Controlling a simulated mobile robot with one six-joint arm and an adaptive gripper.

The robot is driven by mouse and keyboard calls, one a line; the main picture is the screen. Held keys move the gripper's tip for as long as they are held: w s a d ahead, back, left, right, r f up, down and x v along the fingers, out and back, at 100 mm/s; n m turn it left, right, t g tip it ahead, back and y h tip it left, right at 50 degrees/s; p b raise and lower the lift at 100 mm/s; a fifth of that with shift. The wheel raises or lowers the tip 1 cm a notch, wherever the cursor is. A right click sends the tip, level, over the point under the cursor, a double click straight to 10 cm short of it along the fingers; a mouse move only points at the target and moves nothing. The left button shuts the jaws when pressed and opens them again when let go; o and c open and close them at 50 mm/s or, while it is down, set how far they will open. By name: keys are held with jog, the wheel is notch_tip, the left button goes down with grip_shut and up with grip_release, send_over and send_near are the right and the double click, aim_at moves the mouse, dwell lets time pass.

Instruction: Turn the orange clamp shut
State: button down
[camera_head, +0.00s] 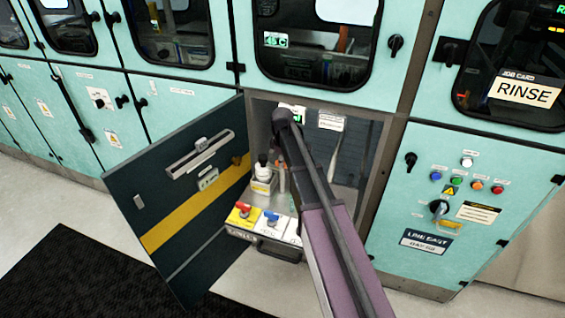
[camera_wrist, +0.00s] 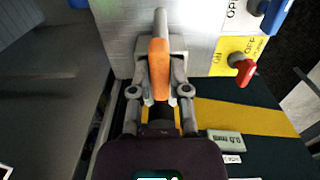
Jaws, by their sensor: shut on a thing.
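The orange clamp (camera_wrist: 159,68) is a short orange handle standing out from a pale grey block in the wrist view. My gripper (camera_wrist: 160,58) has a finger on each side of the handle and is shut on it. The base of the clamp is partly hidden by the fingers. In the head view a small orange piece (camera_head: 281,156) shows inside the open cabinet, just left of my arm.
A red valve handle (camera_wrist: 243,67) on a yellow ON/OFF plate and a blue handle (camera_wrist: 276,12) are right of the clamp. The dark cabinet door (camera_head: 175,215) with a yellow stripe stands open at the left. Cabinet walls enclose the space.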

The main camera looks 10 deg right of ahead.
jog(key=c, duration=0.6)
grip_release()
jog(key=shift+m, duration=0.4)
jog(key=m, duration=0.7)
jog(key=shift+m, duration=0.4)
jog(key=shift+r+m, duration=0.1)
jog(key=shift+m, duration=0.3)
notch_tip(320, 180, up, 14)
jog(key=p, duration=1.4)
jog(key=s+f+m+b, duration=0.1)
jog(key=s+f, duration=0.1)
jog(key=s, duration=1)
jog(key=s+f+m+b, duration=0.1)
jog(key=s+b, duration=0.1)
jog(key=s, duration=1)
jog(key=shift+s+d+f+m, duration=0.3)
jog(key=shift+s+d+f, duration=0.05)
jog(key=shift+s+f, duration=0.05)
